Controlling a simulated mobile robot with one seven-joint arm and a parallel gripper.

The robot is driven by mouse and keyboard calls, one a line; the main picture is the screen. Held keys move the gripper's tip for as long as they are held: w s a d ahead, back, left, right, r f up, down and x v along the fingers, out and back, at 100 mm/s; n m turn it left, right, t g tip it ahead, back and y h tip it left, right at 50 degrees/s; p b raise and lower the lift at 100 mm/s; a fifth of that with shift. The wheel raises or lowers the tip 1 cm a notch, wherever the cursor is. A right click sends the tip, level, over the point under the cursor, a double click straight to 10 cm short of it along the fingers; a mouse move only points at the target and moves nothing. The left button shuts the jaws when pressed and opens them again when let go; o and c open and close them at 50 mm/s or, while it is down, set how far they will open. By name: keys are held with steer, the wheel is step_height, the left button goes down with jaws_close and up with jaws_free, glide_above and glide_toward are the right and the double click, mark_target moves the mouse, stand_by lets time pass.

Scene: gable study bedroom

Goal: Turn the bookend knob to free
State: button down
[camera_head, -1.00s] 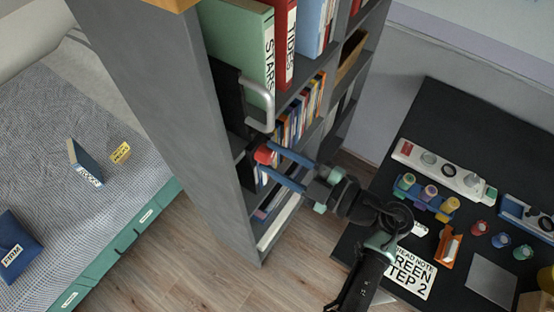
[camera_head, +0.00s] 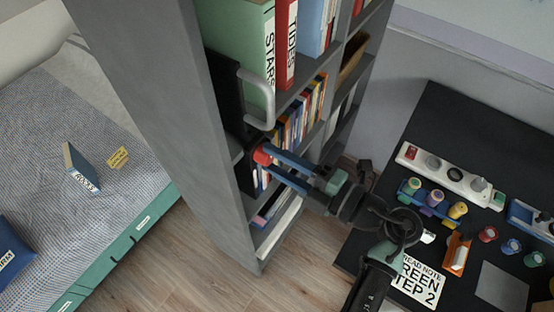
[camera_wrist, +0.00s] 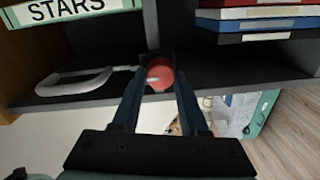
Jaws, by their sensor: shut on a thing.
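The round red knob (camera_head: 262,157) sits low at the front of the black bookend (camera_head: 228,95) on the tall grey bookshelf. In the wrist view the knob (camera_wrist: 160,75) shows a short white mark on its face. My gripper (camera_wrist: 160,84) is shut on the knob, with one blue finger on each side. In the head view my gripper (camera_head: 269,160) reaches it from the right. A pale curved handle (camera_head: 262,98) stands out from the bookend above the knob. The green STARS binder (camera_head: 240,45) stands beside the bookend. No setting label on the knob is readable.
The shelf's grey side panel (camera_head: 160,110) rises left of my gripper. Small books (camera_head: 300,120) fill the compartment behind the fingers. A black desk (camera_head: 460,130) with a power strip (camera_head: 445,175) and colored pots lies right. A bed (camera_head: 60,190) is left.

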stand_by(0.4)
steer(key=shift+c, duration=2.2)
jaws_free()
steer(key=b+v, duration=0.2)
steer(key=v, duration=1.1)
